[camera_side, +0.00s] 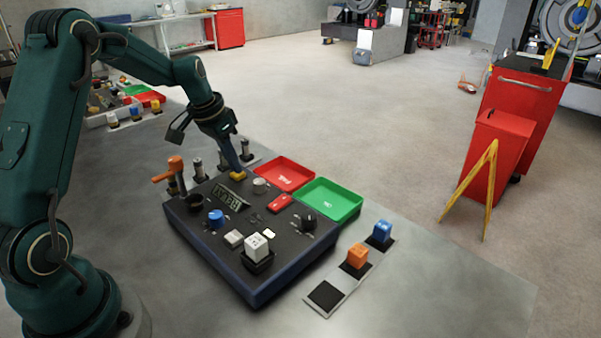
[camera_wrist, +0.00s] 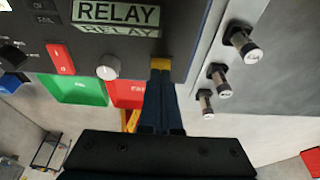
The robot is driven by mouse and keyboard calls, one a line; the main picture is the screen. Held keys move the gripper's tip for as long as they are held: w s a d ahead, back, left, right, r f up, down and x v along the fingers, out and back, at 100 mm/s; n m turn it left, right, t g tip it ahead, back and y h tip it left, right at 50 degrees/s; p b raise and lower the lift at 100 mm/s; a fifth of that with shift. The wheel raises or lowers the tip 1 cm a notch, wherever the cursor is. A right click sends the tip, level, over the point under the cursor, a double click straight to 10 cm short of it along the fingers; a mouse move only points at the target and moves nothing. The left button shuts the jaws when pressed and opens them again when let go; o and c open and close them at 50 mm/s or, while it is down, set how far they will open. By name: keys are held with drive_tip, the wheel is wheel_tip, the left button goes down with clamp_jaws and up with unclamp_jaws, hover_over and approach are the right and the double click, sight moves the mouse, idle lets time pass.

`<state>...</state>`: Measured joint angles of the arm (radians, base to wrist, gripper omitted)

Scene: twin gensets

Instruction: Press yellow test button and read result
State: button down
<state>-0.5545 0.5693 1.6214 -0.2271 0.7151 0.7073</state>
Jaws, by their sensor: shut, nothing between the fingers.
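The yellow test button (camera_side: 237,176) sits on the dark test panel (camera_side: 190,222), near its back edge. My gripper (camera_side: 243,165) is shut and empty, with its fingertips at the yellow button, seemingly touching it. In the wrist view my gripper's closed fingers (camera_wrist: 160,72) reach the yellow button (camera_wrist: 160,62) and partly cover it. Whether the button is pushed down cannot be told. The display (camera_wrist: 116,13) reads "RELAY" in the wrist view. In the side view the display (camera_side: 228,198) is small and hard to read.
A red tray (camera_side: 284,172) and a green tray (camera_side: 330,198) stand behind the panel. A white cube (camera_side: 257,247) sits on the panel. Orange (camera_side: 356,257) and blue (camera_side: 380,232) cubes stand on a strip at right. Cylinders (camera_wrist: 243,44) stand beside the panel.

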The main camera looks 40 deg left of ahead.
sight(234, 174)
drive_tip(key=shift+f, duration=1.05)
drive_tip(key=shift+s+d, duration=0.1)
drive_tip(key=shift+r, duration=0.1)
wheel_tip(234, 174, up, 6)
drive_tip(key=shift+f, duration=0.1)
drive_tip(key=v, duration=0.8)
drive_tip(key=shift+r, duration=0.25)
